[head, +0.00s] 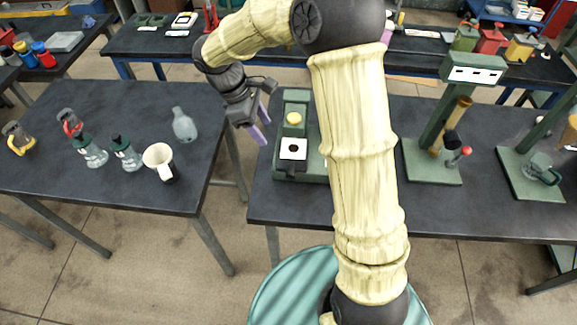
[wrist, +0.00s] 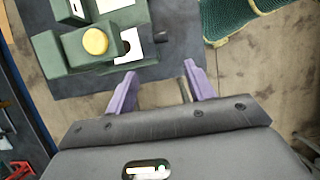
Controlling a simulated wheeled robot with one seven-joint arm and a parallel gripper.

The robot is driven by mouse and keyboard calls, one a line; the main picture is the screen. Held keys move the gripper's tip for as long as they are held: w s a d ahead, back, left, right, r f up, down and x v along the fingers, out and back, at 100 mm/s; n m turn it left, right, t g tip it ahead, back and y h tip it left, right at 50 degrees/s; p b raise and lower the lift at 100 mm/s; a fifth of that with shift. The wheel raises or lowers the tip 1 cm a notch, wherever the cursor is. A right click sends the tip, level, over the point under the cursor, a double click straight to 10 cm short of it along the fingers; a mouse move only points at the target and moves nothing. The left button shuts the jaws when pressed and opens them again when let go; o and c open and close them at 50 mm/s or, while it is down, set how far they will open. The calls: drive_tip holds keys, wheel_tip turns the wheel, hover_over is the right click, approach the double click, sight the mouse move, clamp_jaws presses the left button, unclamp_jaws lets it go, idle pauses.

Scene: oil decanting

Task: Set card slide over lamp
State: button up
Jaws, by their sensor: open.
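A green bench device (head: 296,100) stands at the left end of the right-hand table. It carries a round yellow disc (head: 294,119), which may be the lamp, and in front of it a white card (head: 285,155) with a dark square. In the wrist view the yellow disc (wrist: 95,42) sits on a green block and the white card (wrist: 133,35) lies beside it, partly hidden. I cannot tell which part is the slide. My gripper (head: 267,132) is open and empty, just left of the device; its purple fingers (wrist: 160,70) touch nothing visible.
A floor gap separates the two tables. Green stands with levers (head: 435,160) occupy the right table. The table between device and stands is partly hidden by my arm.

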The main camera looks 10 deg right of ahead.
sight(292, 169)
drive_tip(key=p+x, duration=0.2)
drive_tip(key=x, duration=1.5)
drive_tip(key=shift+f, duration=0.25)
drive_tip(key=shift+c, duration=0.2)
clamp_jaws()
drive_tip(key=shift+s+d, duration=0.1)
drive_tip(key=shift+d, duration=0.05)
